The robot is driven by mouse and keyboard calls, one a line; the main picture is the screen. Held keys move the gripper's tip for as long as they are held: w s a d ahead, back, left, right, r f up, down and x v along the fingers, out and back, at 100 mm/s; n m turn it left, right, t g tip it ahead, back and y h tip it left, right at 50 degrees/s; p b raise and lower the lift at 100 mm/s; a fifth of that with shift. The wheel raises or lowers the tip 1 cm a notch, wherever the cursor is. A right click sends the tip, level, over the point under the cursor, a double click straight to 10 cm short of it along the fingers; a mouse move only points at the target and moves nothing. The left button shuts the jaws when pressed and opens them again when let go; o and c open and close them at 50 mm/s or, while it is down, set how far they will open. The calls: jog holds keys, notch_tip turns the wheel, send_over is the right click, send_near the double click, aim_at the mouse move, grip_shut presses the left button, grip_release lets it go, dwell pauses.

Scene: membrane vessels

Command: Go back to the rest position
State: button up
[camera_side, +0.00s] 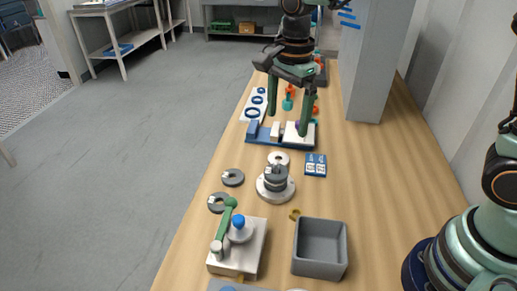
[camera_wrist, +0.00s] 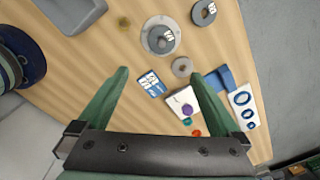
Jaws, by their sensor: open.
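My gripper (camera_side: 287,123) is open and empty, with its two green fingers spread wide and pointing down. In the side view it hangs over the far part of the bench, in front of or above the blue fixture (camera_side: 262,139) with pale blocks; the exact height is hard to tell. In the wrist view my gripper (camera_wrist: 160,73) has nothing between its fingertips. A blue-and-white card (camera_wrist: 152,84) and a white block (camera_wrist: 176,98) with a purple knob lie below it. The card also shows in the side view (camera_side: 316,165).
A round stand with dark discs (camera_side: 275,181) sits mid-bench, with loose grey rings (camera_side: 233,177) to its left. A clamp plate with a green lever and blue knob (camera_side: 254,262) and a grey bin (camera_side: 320,266) are nearer. A pale column (camera_side: 372,70) stands at the right.

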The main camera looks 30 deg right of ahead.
jog(key=s+d+r+n+t, duration=0.5)
jog(key=s+d+n, duration=0.5)
jog(key=n, duration=0.6)
jog(key=shift+s+d+r+n, duration=0.2)
jog(key=shift+s+n, duration=0.2)
jog(key=shift+s, duration=0.2)
